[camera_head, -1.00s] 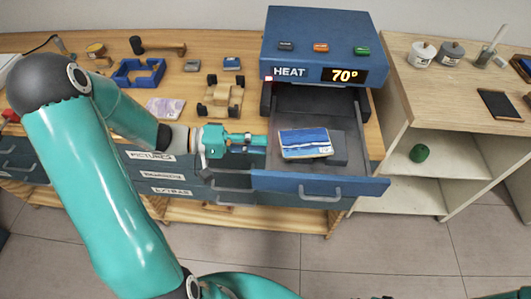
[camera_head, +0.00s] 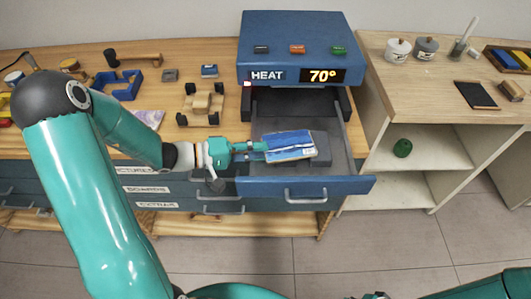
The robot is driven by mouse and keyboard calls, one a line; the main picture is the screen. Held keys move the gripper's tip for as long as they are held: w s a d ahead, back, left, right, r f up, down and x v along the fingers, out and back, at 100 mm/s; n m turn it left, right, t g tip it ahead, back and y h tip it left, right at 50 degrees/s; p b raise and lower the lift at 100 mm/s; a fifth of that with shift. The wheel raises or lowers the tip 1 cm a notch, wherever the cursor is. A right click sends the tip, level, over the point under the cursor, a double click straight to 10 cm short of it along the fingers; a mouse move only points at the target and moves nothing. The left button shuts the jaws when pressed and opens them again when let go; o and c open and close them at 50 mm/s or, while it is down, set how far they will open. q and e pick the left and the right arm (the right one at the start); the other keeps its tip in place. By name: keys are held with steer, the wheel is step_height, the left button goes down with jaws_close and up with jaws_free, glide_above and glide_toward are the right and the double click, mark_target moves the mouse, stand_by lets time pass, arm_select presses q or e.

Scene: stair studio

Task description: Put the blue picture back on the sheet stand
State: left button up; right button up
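The blue picture (camera_head: 291,146), a flat blue panel with pale edges, lies tilted over the open drawer (camera_head: 345,186) of the blue heating box. A dark block (camera_head: 318,160) shows partly under and beside it. My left gripper (camera_head: 262,151) reaches in from the left, its fingertips at the picture's left edge and seeming to overlap it. I cannot tell whether the fingers are closed on it. I cannot tell for sure which thing is the sheet stand.
The heating box (camera_head: 290,50) reads 70° above the drawer. A wooden piece with black ends (camera_head: 203,103) and a blue frame (camera_head: 118,84) are on the bench. Drawer fronts line the bench below my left arm.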

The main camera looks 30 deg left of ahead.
arm_select(q)
steer(key=shift+w+d+f+b, duration=0.25)
steer(key=shift+w+d+b, duration=0.1)
steer(key=shift+w+d, duration=0.1)
steer(key=shift+w+r, duration=0.1)
arm_select(e)
steer(key=shift+f, duration=0.75)
arm_select(q)
steer(key=shift+c, duration=0.5)
steer(key=c, duration=0.4)
steer(key=shift+d, duration=0.1)
steer(key=shift+r+p, duration=0.55)
steer(key=shift+r, duration=0.65)
arm_select(e)
steer(key=shift+r, duration=0.55)
